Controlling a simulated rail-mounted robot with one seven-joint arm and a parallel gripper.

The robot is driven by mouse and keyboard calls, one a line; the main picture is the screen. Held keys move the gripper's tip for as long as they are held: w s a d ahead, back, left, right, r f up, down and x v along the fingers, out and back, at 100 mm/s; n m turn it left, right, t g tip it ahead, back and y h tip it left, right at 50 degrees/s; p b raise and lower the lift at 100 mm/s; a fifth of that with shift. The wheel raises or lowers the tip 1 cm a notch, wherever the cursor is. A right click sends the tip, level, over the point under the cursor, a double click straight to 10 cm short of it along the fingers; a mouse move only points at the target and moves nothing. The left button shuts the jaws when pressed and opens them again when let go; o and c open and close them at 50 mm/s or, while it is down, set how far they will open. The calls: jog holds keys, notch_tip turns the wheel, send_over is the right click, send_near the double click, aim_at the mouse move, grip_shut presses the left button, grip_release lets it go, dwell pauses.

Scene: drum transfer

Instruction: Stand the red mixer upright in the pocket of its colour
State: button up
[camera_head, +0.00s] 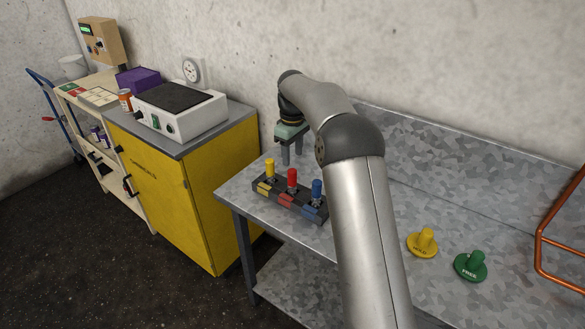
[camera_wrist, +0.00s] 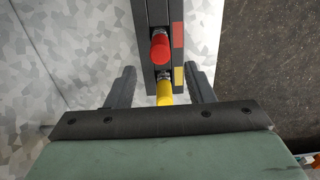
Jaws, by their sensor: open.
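The red mixer (camera_head: 292,180) stands upright in the middle pocket of the dark rack (camera_head: 315,213), behind the red label (camera_head: 285,200). It also shows in the wrist view (camera_wrist: 160,48), its foot inside the rack. A yellow mixer (camera_head: 270,168) stands behind the yellow label, and a blue mixer (camera_head: 317,188) behind the blue label. My gripper (camera_head: 292,162) is open and empty, pointing down just behind the rack in the head view. In the wrist view its fingers (camera_wrist: 161,72) are apart on either side of the rack, near the yellow mixer (camera_wrist: 165,92).
The rack sits near the left end of the metal table (camera_head: 450,150). A yellow cabinet (camera_head: 180,195) stands left of the table.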

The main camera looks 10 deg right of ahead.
jog(key=shift+r, duration=0.85)
jog(key=shift+s+r, duration=0.2)
jog(key=shift+s, duration=0.05)
jog(key=s+r+m, duration=0.2)
jog(key=s+m, duration=0.1)
jog(key=s, duration=1.2)
jog(key=s+r+m, duration=0.2)
jog(key=s+m, duration=0.1)
jog(key=s, duration=1.3)
jog(key=s+f+m, duration=0.1)
jog(key=s+f, duration=0.1)
jog(key=s, duration=0.4)
jog(key=s+f+m, duration=0.1)
jog(key=s+f, duration=0.2)
jog(key=s, duration=0.3)
jog(key=shift+s+f+m+t, duration=0.2)
jog(key=shift+f+m+t, duration=0.05)
jog(key=shift+m+t, duration=0.15)
jog(key=shift+a, duration=0.1)
